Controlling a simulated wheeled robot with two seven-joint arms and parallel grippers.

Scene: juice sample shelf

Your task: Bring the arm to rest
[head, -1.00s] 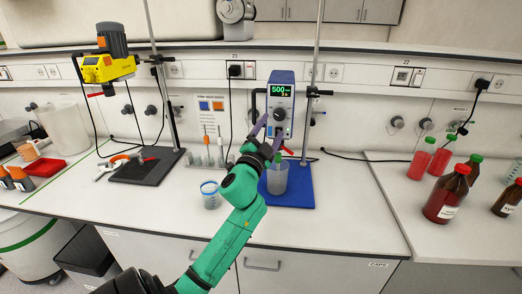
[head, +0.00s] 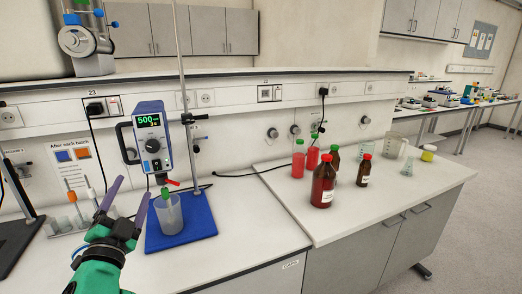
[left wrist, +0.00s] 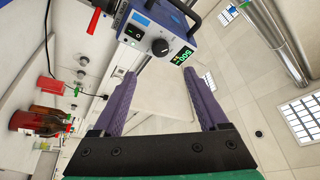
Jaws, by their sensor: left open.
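My left gripper (head: 125,207) is at the lower left of the head view, with its purple fingers spread and nothing between them. In the left wrist view the two fingers (left wrist: 164,98) also stand apart and empty. The green forearm (head: 98,275) is mine. The overhead stirrer (head: 151,142), blue and grey with a lit green display, stands just beyond the gripper to the right. Its front also shows in the left wrist view (left wrist: 160,30). A clear beaker (head: 169,218) with a green-topped item in it stands on a blue base plate (head: 203,222). My right gripper is out of view.
Brown bottles (head: 322,185) and red-filled bottles (head: 298,160) stand on the right bench (head: 375,205). A small rack (head: 66,222) with pens or pipettes is left of the gripper. The bench front between the blue plate and the right bench is clear.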

